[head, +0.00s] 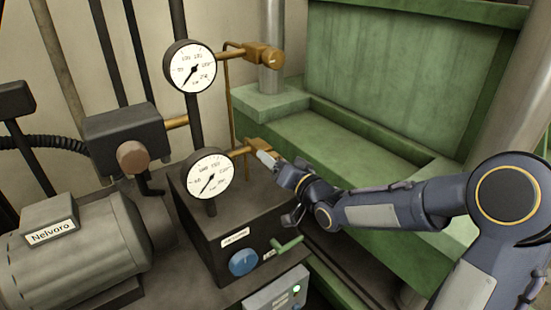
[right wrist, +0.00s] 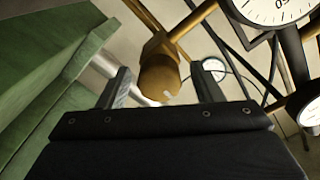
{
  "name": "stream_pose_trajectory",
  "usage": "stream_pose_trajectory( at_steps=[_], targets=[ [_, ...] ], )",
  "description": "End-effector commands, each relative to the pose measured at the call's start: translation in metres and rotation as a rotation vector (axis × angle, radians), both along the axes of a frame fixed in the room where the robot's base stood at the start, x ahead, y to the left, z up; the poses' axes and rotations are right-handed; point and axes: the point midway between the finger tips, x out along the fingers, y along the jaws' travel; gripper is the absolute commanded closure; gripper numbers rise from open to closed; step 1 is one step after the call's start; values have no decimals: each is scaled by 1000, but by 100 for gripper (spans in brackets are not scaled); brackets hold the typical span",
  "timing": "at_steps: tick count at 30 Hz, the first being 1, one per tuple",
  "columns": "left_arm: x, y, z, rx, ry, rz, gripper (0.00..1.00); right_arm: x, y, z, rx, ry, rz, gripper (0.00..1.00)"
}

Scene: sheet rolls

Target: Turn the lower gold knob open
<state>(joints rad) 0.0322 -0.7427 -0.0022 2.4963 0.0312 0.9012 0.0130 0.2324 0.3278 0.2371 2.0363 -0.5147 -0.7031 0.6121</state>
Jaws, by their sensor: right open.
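The lower gold knob (head: 259,145) is on a gold pipe beside the lower gauge in the head view, partly hidden by my right gripper. My right gripper (head: 267,160) is at this knob, with its light fingertips just below and in front of it. In the right wrist view a gold knob (right wrist: 160,78) with a squared gold body behind it appears between my two spread fingers. My right gripper is open, and I cannot tell whether a finger touches the knob. My left gripper is not in view.
The upper gold knob (head: 265,57) sits above, beside the upper gauge (head: 190,67). The lower gauge (head: 209,174) stands on a dark box with a blue knob (head: 243,262) and a green lever (head: 287,246). A grey motor (head: 75,245) is at left. A green trough (head: 360,135) lies behind my arm.

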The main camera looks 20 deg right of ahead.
Motion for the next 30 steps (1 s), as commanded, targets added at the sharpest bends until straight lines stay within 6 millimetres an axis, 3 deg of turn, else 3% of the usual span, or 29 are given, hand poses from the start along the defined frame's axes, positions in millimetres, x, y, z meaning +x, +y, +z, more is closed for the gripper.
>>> stream_pose_trajectory(
  at_steps=[8,18,25,30],
  targets=[
    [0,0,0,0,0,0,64,2,0,-1,0,1,-1,40],
    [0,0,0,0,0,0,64,2,0,0,0,1,-1,85],
    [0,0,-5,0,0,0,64,1,0,-2,-17,-6,-1,85],
    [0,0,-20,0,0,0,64,2,0,-4,-74,-29,0,85]
  ],
)
